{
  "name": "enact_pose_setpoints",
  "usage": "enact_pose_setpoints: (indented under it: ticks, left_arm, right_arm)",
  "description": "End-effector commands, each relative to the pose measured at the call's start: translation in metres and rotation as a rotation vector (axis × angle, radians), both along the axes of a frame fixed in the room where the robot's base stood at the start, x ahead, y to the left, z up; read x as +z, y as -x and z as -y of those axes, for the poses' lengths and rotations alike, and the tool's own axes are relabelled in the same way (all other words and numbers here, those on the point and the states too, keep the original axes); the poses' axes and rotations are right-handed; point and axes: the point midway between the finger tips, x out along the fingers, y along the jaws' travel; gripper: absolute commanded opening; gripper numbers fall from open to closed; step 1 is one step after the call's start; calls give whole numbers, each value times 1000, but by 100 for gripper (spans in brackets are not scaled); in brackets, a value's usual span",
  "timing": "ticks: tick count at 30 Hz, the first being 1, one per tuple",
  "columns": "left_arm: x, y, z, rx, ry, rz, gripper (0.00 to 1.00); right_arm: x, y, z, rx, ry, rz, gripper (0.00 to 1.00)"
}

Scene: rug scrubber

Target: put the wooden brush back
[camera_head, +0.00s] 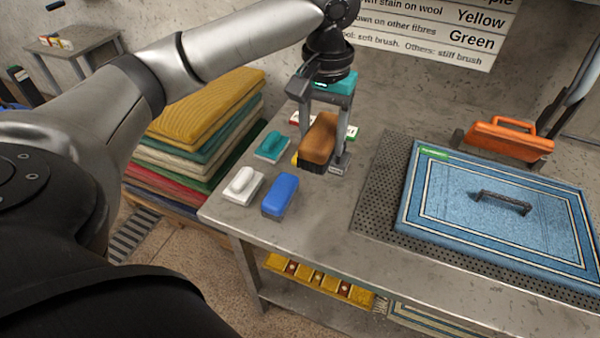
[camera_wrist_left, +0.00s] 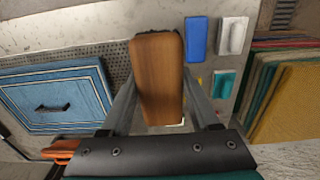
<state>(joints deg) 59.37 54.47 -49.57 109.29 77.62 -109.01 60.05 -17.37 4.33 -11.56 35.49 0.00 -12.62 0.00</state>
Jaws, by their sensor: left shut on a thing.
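The wooden brush (camera_head: 319,138) has a brown wooden block with dark bristles. My left gripper (camera_head: 324,150) is shut on it, with one finger at each side, over the left part of the metal table (camera_head: 335,220). In the left wrist view the brush (camera_wrist_left: 158,78) fills the space between the fingers, its bristle end at the top. Below the brush, bits of a yellow thing and a small white label show; I cannot tell if the brush touches them. My right gripper is not in view.
A blue rug (camera_head: 470,240) lies on a perforated mat at right, with an orange-handled tool (camera_head: 509,140) behind. Folded rugs (camera_head: 205,110) are stacked left.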

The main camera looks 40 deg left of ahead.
Motion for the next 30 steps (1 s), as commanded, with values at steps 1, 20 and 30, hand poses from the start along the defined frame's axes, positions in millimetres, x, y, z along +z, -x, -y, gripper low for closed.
enact_pose_setpoints:
  ticks: [1,20,30]
  left_arm:
    - [-7,0,0,1,-1,-4,13]
    - [-140,0,0,-1,-1,-2,13]
    - [-188,1,0,1,-2,-5,13]
  right_arm:
    - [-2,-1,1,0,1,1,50]
    - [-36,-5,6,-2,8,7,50]
    - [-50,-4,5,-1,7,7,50]
